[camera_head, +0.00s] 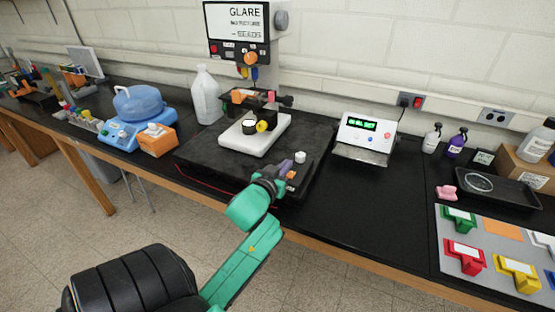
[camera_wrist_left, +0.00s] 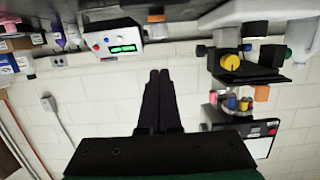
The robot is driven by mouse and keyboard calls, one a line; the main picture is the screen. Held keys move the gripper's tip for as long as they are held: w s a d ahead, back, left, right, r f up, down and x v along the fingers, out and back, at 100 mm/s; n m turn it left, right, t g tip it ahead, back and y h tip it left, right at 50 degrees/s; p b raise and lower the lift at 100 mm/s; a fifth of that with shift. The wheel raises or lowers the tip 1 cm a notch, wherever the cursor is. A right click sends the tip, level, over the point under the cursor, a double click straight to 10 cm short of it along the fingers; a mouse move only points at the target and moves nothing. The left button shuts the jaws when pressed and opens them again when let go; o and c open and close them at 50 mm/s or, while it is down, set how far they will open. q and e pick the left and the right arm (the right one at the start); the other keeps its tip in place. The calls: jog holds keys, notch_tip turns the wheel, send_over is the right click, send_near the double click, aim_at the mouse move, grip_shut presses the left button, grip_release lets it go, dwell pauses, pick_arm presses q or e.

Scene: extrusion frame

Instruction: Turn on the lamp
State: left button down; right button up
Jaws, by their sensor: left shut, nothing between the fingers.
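No part in view is clearly marked as the lamp. A white-based instrument (camera_head: 258,136) with a yellow knob stands on a black slab (camera_head: 200,150); its yellow knob also shows in the upside-down left wrist view (camera_wrist_left: 231,62). A small white knob (camera_head: 300,157) sits on the slab near its right front edge. My left gripper (camera_head: 287,174) is over the slab's front edge, just in front of that white knob and apart from the instrument. Its dark fingers are together and empty in the left wrist view (camera_wrist_left: 158,82). My right gripper is not in view.
A sign panel (camera_head: 237,32) hangs behind. A blue device (camera_head: 140,105) and white jug (camera_head: 206,97) stand left.

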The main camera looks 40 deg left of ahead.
pick_arm(q)
jog(key=v, duration=0.5)
jog(key=shift+s+r+b, duration=0.2)
jog(key=shift+r+b, duration=0.2)
